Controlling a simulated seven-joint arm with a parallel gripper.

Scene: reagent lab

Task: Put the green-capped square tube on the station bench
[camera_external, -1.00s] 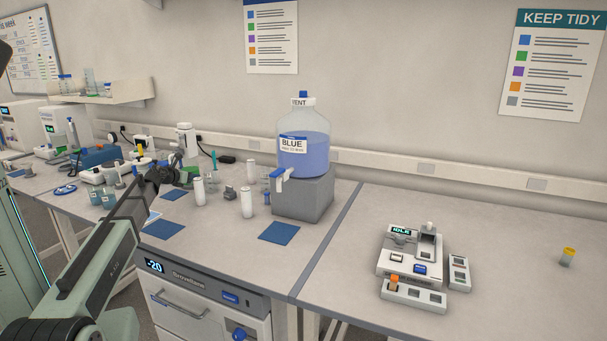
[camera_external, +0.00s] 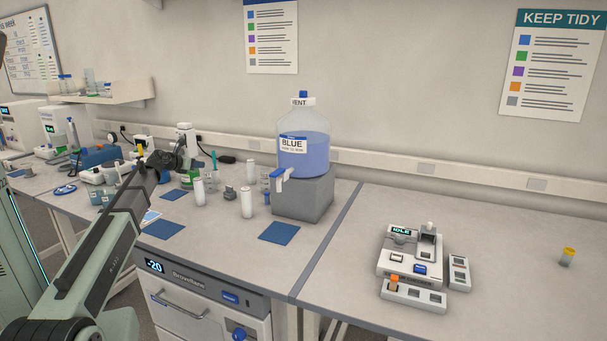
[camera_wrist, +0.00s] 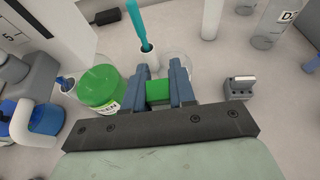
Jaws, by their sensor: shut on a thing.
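In the wrist view my gripper (camera_wrist: 157,80) is shut on the green-capped square tube (camera_wrist: 158,92). Only its green cap shows between the two blue-grey fingers; the tube body is hidden below. In the external view my gripper is small and dark over the left bench, near a green jar (camera_external: 186,179), and the held tube cannot be made out there. The task's station bench may be the right-hand bench (camera_external: 515,265), which carries a white device (camera_external: 404,267) reading IDLE; I cannot confirm this.
The green jar (camera_wrist: 98,90) stands just left of my fingers, with a white holder carrying a teal tool (camera_wrist: 137,22) beyond. A small grey block (camera_wrist: 239,88) is to the right. A big blue carboy (camera_external: 304,150) stands on a grey block between my gripper and the right bench.

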